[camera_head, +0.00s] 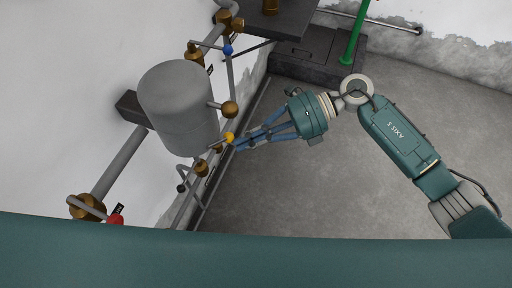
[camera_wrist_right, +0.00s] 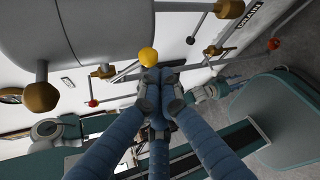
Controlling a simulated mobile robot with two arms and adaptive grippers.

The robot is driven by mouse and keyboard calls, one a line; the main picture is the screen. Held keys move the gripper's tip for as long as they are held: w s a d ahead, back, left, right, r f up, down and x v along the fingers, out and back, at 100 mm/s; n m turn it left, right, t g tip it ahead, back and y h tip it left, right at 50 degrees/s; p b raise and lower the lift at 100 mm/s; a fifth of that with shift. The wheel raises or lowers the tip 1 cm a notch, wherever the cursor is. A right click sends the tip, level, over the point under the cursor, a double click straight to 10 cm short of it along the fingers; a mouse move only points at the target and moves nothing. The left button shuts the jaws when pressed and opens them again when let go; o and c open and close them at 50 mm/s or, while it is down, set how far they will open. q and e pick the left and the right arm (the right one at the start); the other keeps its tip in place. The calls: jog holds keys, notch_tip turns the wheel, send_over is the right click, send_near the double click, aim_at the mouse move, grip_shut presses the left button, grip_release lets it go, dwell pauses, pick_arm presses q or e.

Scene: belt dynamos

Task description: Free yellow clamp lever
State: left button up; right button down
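The yellow clamp lever shows as a round yellow knob (camera_head: 229,137) on a thin rod, below and right of the grey tank. In the right wrist view the yellow knob (camera_wrist_right: 148,56) sits just past my fingertips. My right gripper (camera_head: 238,146) reaches in from the right with its blue fingers drawn together at the tips. In the right wrist view its fingertips (camera_wrist_right: 158,78) meet just under the knob, and the knob is not between them. I cannot tell whether they touch it. My left gripper is not in view.
A grey tank (camera_head: 178,107) on a pipe hangs at the wall. Near it are a blue knob (camera_head: 228,50), a brass ball (camera_head: 229,108) and a red knob (camera_head: 116,220). A green post (camera_head: 355,35) stands at the back. The grey floor (camera_head: 300,190) is clear.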

aim_at(229, 133)
jog(key=shift+w+d+r+n+t+h, duration=0.1)
jog(key=shift+w+r+n+t+h, duration=0.2)
jog(key=shift+r+n+t, duration=0.25)
jog(key=shift+w+d+r+n+t+h, duration=0.1)
jog(key=shift+w+r+n+t+h, duration=0.2)
jog(key=shift+r, duration=0.3)
jog(key=shift+w+r+n+t+h, duration=0.25)
jog(key=shift+r+n+t+h, duration=0.35)
jog(key=shift+r+t, duration=0.4)
jog(key=shift+r+n, duration=0.25)
jog(key=shift+r, duration=0.6)
jog(key=shift+w+r, duration=0.1)
